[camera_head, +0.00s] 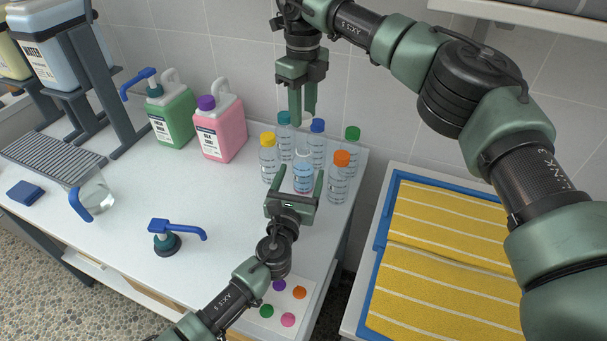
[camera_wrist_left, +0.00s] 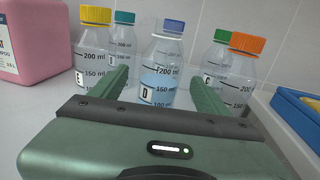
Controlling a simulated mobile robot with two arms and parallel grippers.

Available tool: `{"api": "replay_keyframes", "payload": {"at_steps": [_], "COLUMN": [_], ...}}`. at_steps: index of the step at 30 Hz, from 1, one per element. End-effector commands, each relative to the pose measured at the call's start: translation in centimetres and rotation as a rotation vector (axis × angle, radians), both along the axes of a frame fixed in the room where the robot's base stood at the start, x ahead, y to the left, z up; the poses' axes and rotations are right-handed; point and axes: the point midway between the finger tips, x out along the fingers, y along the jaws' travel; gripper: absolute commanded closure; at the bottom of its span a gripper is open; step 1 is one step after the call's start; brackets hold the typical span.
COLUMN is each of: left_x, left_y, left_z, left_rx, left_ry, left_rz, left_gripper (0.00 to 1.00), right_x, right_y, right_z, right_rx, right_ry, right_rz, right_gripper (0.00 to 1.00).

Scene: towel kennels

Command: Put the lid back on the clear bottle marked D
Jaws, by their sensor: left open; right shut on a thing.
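The clear bottle marked D (camera_head: 303,178) stands upright on the white table with bluish liquid in it. Its label D (camera_wrist_left: 146,92) faces the left wrist camera. Its neck looks clear and bare, with no coloured lid on it. My left gripper (camera_head: 297,182) is open, low over the table, with its fingers on either side of bottle D; I cannot tell whether they touch it. My right gripper (camera_head: 303,112) points down above bottle D, apart from it. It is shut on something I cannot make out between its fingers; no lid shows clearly.
Yellow-lidded (camera_head: 268,160), teal-lidded (camera_head: 285,140), blue-lidded (camera_head: 317,145), green-lidded (camera_head: 351,148) and orange-lidded (camera_head: 340,180) bottles stand close around bottle D. The table's right edge is near.

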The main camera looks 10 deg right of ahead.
Motion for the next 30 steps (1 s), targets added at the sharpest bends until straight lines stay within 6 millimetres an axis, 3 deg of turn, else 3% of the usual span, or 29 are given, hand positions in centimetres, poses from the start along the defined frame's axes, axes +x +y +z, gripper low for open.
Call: {"api": "replay_keyframes", "payload": {"at_steps": [7, 20, 23, 28, 29, 30], "left_x": [2.8, 3.4, 3.4, 3.4, 3.4, 3.4], "left_y": [-1.3, -1.6, -1.6, -1.6, -1.6, -1.6], "left_z": [0.1, 0.0, 0.0, 0.0, 0.0, 0.0], "left_rx": [0.001, -0.001, -0.001, -0.001, -0.001, -0.001], "left_ry": [0.000, 0.000, 0.000, 0.000, 0.000, 0.000], "left_rz": [0.000, -0.001, -0.001, 0.000, 0.000, 0.000], "left_gripper": [0.24, 0.24, 0.46, 0.93, 1.00, 1.00], "right_x": [0.0, 0.0, 0.0, 0.0, 0.0, 0.0], "right_y": [0.0, 0.0, 0.0, 0.0, 0.0, 0.0], "right_z": [0.0, 0.0, 0.0, 0.0, 0.0, 0.0], "right_rx": [0.000, 0.000, 0.000, 0.000, 0.000, 0.000], "right_ry": [0.000, 0.000, 0.000, 0.000, 0.000, 0.000], "right_rz": [0.000, 0.000, 0.000, 0.000, 0.000, 0.000], "right_gripper": [1.00, 1.00, 1.00, 1.00, 1.00, 1.00]}}
